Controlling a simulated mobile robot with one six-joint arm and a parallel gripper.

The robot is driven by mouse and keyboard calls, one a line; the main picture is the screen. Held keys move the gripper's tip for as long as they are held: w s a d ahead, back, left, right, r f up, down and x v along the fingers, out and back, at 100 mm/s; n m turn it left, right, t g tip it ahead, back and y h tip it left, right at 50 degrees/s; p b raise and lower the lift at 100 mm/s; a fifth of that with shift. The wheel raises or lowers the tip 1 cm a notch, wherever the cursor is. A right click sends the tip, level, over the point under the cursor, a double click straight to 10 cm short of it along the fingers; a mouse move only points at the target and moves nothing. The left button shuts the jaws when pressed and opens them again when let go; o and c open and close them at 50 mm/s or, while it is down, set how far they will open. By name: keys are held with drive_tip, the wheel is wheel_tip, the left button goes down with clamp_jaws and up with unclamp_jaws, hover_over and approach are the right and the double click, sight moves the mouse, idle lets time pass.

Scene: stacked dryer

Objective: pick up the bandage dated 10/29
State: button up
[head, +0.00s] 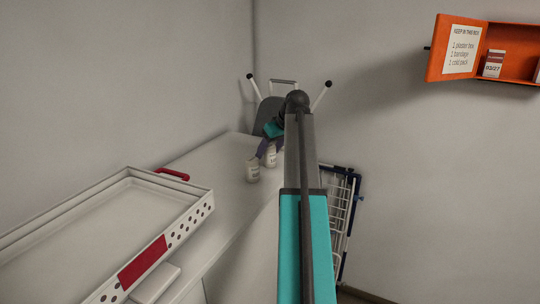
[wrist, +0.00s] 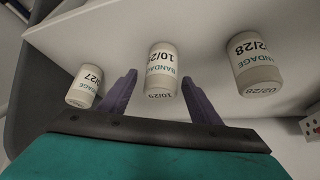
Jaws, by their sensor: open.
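Three white bandage rolls stand in a row in the wrist view. The left bandage (wrist: 84,86) has a label ending in 27. The right bandage (wrist: 254,66) reads 02/28. In the head view, two bandages show on the white top, a nearer one (head: 252,172) and a farther one (head: 270,158) beside my gripper (head: 266,147); my arm may hide the third.
A white tray (head: 190,212) with a red panel lies on the left of the white top (head: 215,160). An open orange box (head: 455,48) with a note hangs on the right wall. A drying rack (head: 345,200) stands right of my arm.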

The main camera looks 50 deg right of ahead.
sight(266, 155)
drive_tip(key=shift+p+x, duration=0.45)
drive_tip(key=shift+x, duration=1.1)
drive_tip(key=c, duration=1.1)
drive_tip(key=shift+r, duration=0.15)
drive_tip(key=shift+r+b, duration=0.95)
drive_tip(key=shift+r, duration=0.5)
drive_tip(key=shift+s+a+r+b, duration=0.35)
drive_tip(key=shift+s+b, duration=0.4)
drive_tip(key=shift+s, duration=1.9)
drive_tip(key=shift+s+a+r+b, duration=0.3)
drive_tip(key=shift+s+b, duration=0.5)
drive_tip(key=shift+s, duration=1.9)
drive_tip(key=shift+s+a+r+b, duration=0.3)
drive_tip(key=shift+s+b, duration=0.45)
drive_tip(key=shift+s, duration=1.9)
